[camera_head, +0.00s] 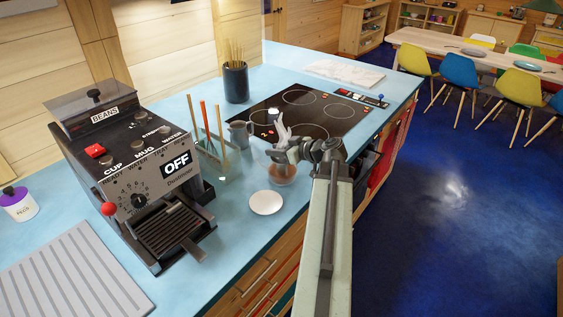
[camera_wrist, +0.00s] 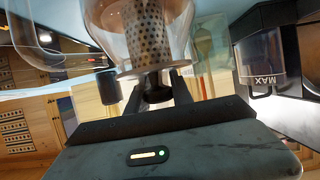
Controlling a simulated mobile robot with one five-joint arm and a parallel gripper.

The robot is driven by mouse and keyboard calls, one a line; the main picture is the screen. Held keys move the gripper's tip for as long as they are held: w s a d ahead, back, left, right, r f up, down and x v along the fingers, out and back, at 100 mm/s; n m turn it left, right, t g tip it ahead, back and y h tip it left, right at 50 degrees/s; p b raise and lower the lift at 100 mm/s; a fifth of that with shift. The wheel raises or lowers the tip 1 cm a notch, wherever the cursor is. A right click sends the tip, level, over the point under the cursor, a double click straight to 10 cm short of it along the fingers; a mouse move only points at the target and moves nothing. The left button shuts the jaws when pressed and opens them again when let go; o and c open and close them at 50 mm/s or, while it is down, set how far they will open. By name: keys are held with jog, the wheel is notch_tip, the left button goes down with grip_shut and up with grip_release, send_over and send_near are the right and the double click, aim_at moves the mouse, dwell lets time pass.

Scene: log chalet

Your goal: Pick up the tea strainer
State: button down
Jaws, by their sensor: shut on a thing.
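The tea strainer (camera_wrist: 146,38) shows in the wrist view as a perforated metal cylinder inside a clear glass vessel (camera_wrist: 100,15). My gripper (camera_wrist: 157,90) is at its end, with its two dark fingers closed around a small dark knob-like part there. In the head view my gripper (camera_head: 283,150) is over the counter, just above a glass vessel with a brownish base (camera_head: 283,175). The strainer itself is too small and covered to make out in the head view. I cannot tell whether it is clear of the glass.
A white round dish (camera_head: 266,203) lies in front of the vessel. A grey jug (camera_head: 240,134) and a holder with upright sticks (camera_head: 208,145) stand to the left, beyond them a coffee machine (camera_head: 130,165). A black hob (camera_head: 310,112) is behind. A clear container marked MAX (camera_wrist: 262,58) is close at right.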

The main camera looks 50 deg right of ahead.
notch_tip(320, 180, up, 10)
jog(key=p, duration=1)
